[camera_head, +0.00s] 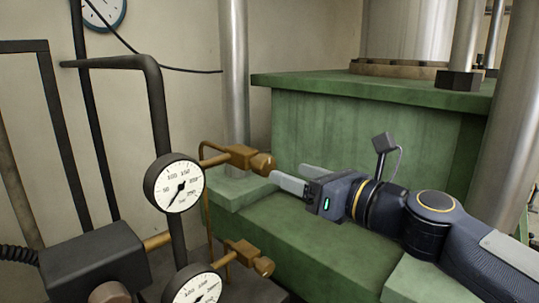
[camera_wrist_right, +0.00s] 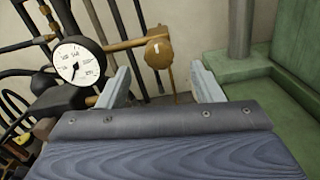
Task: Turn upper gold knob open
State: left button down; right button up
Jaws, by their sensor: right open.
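The upper gold knob (camera_head: 262,163) sits at the right end of a gold valve body (camera_head: 240,153), beside the upper gauge (camera_head: 174,184). My right gripper (camera_head: 291,178) comes in from the right in the head view, its fingertips close to the knob. In the right wrist view the gripper (camera_wrist_right: 160,88) is open, with a clear gap between its two fingers. The knob (camera_wrist_right: 158,53) shows ahead of this gap, beyond the fingertips. From these views I cannot tell whether a finger touches it. My left gripper is not in view.
A lower gold knob (camera_head: 264,266) and a lower gauge (camera_head: 193,287) are below. The green machine base (camera_head: 300,240) lies under and behind my right arm. Dark pipes (camera_head: 157,110) and a black box (camera_head: 93,262) stand at left. A steel column (camera_head: 234,70) rises behind the upper valve.

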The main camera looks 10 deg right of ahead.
aim_at(269, 166)
jog(key=x, duration=0.6)
jog(key=shift+w+a, duration=0.2)
jog(key=shift+a, duration=0.05)
jog(key=c, duration=1)
